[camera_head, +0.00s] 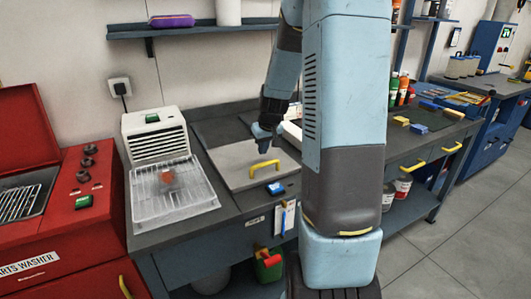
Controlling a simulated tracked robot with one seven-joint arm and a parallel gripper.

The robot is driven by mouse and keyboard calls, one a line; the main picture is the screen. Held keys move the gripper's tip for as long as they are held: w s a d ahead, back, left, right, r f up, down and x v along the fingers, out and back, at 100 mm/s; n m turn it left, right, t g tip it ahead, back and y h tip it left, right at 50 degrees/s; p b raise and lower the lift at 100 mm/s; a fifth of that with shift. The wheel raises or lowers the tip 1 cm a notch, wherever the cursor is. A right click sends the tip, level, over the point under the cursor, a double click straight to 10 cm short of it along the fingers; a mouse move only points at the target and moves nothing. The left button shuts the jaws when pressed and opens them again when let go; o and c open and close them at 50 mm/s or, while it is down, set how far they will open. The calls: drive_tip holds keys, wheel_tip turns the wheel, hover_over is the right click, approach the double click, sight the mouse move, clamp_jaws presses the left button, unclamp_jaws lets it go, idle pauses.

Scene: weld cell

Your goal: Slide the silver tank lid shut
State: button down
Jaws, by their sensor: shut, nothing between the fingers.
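The silver tank lid (237,165) is a flat grey panel set in the bench top, with a yellow bar handle (264,168) near its front right. A darker flat surface (222,131) shows just behind it. My gripper (264,147) points down just behind the yellow handle, over the lid. Its fingers are closed with nothing in them. The view is too small to tell whether the fingertips touch the lid or the handle. My arm hides the right end of the lid and the bench there.
A clear tray (170,205) and a white vented box (155,134) stand left of the lid. A blue item (276,188) lies at the bench's front edge. A red parts washer (85,205) is at far left. A shelf (185,30) hangs above. Open floor (455,225) lies to the right.

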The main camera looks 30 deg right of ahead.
drive_tip(key=v, duration=1)
drive_tip(key=s+a+r, duration=0.3)
drive_tip(key=s+a, duration=0.2)
drive_tip(key=s, duration=0.3)
drive_tip(key=s+a+r+t, duration=0.1)
drive_tip(key=s+a+r, duration=0.3)
drive_tip(key=s, duration=0.4)
drive_tip(key=s+a+r, duration=0.3)
drive_tip(key=s+a, duration=0.2)
drive_tip(key=s, duration=0.3)
drive_tip(key=shift+s+a+r+t, duration=0.15)
drive_tip(key=shift+s+a+t, duration=0.15)
drive_tip(key=shift+a, duration=0.1)
